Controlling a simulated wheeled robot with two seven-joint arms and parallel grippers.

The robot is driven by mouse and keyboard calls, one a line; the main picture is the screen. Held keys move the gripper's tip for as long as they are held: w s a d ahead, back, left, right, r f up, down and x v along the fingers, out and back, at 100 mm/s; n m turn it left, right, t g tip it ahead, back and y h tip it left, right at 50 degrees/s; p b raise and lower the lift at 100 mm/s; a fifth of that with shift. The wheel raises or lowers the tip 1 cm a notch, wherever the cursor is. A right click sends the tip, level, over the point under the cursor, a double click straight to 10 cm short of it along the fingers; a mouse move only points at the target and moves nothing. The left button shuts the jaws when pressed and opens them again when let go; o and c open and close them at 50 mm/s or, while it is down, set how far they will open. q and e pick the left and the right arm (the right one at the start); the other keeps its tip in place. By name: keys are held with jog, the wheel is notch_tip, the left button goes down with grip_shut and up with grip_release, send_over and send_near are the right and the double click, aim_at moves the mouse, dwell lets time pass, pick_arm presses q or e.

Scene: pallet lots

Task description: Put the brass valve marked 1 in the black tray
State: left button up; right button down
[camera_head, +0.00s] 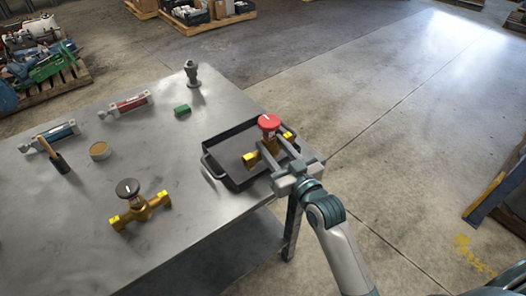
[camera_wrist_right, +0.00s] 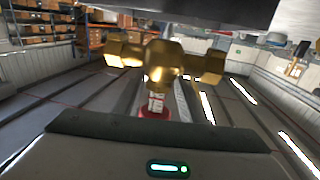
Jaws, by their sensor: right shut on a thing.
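A brass valve with a red handwheel (camera_head: 269,122) is in my right gripper (camera_head: 267,149), which is shut on its body. In the right wrist view the brass body (camera_wrist_right: 165,62) spans the middle, with the red wheel partly hidden below it. A small white mark shows on the wheel, too small to read surely. The black tray (camera_head: 212,165) lies at the table's right corner. The held valve is over the tray's right part; I cannot tell whether it touches the tray. A second brass valve (camera_head: 141,207) with a black handwheel stands on the table at lower left. My left gripper is not in view.
The grey metal table (camera_head: 60,230) also holds a green block (camera_head: 182,110), a grey fitting (camera_head: 193,76), a red device (camera_head: 130,104), a blue device (camera_head: 54,136), a round tin (camera_head: 100,151) and a wooden-handled tool (camera_head: 58,160). Open floor lies to the right.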

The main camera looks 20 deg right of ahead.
jog(key=w+f, duration=0.1)
jog(key=w+a, duration=0.1)
jog(key=w, duration=0.1)
jog(key=w+f, duration=0.1)
jog(key=w, duration=0.1)
jog(key=shift+a+f+p, duration=0.15)
jog(key=shift+f+p, duration=0.2)
jog(key=shift+s+f, duration=0.1)
notch_tip(320, 180, down, 3)
jog(key=shift+r+p, duration=0.2)
jog(key=shift+p, duration=0.15)
jog(key=shift+f, duration=0.6)
jog(key=c, duration=1.1)
grip_release()
jog(key=shift+f, duration=0.2)
jog(key=shift+r, duration=0.1)
